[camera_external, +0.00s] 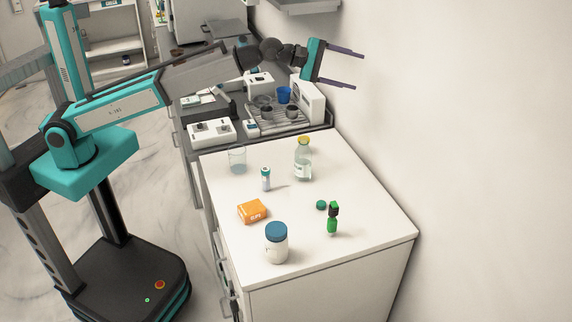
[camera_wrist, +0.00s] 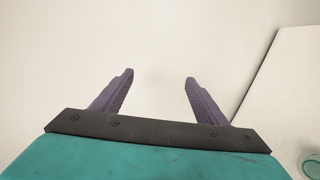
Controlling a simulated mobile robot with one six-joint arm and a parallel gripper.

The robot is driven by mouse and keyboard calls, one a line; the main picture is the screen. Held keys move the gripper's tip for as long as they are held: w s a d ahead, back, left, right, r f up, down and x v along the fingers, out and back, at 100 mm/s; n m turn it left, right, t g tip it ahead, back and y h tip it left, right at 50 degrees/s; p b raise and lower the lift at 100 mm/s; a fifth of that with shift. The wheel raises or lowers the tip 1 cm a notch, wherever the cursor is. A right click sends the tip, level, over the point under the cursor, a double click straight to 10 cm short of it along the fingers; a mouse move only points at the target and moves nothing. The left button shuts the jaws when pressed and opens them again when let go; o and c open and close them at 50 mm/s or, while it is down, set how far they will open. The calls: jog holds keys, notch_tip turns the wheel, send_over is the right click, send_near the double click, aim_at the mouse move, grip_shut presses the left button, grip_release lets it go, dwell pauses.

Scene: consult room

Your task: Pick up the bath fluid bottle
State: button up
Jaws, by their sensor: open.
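A clear glass bottle with a yellow cap (camera_external: 303,160) stands upright at the back of the white counter and holds clear liquid. It looks like the bath fluid bottle, though its label is too small to read. My gripper (camera_external: 358,71) is open and empty, high above and to the right of the bottle in the external view, near the pale wall. In the wrist view my gripper (camera_wrist: 159,76) has its two purple fingers spread, with only a plain pale surface between them. The bottle is not clearly seen in the wrist view.
The white counter (camera_external: 350,250) also bears a beaker (camera_external: 237,159), a small vial (camera_external: 265,179), an orange box (camera_external: 252,211), a blue-lidded jar (camera_external: 277,245), a green dropper bottle (camera_external: 332,220) and a green cap (camera_external: 321,205). Equipment (camera_external: 213,132) crowds the bench behind. The counter's right side is clear.

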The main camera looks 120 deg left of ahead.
notch_tip(320, 180, down, 9)
jog(key=s+n+g+h, duration=0.1)
jog(key=s+g+h, duration=0.1)
jog(key=h, duration=0.1)
jog(key=h+b, duration=0.2)
jog(key=h, duration=1)
send_over(301, 153)
jog(key=w+a, duration=0.2)
jog(key=a, duration=0.2)
jog(key=f, duration=1.1)
jog(key=shift+s+a+f, duration=0.1)
jog(key=shift+s+f, duration=0.1)
jog(key=shift+f, duration=0.2)
jog(key=s+m+h+b, duration=0.1)
jog(key=s+f+m+h+b, duration=0.1)
jog(key=h, duration=0.1)
jog(key=s+f+h+b, duration=0.1)
jog(key=s+h, duration=0.1)
jog(key=shift+s+a+m, duration=0.1)
jog(key=shift+a+m, duration=0.3)
jog(key=shift+f+t, duration=0.1)
jog(key=shift+t, duration=0.2)
notch_tip(301, 153, down, 8)
jog(key=shift+r+p, duration=0.15)
jog(key=shift+p, duration=0.6)
jog(key=shift+w+d, duration=0.45)
jog(key=shift+d, duration=0.05)
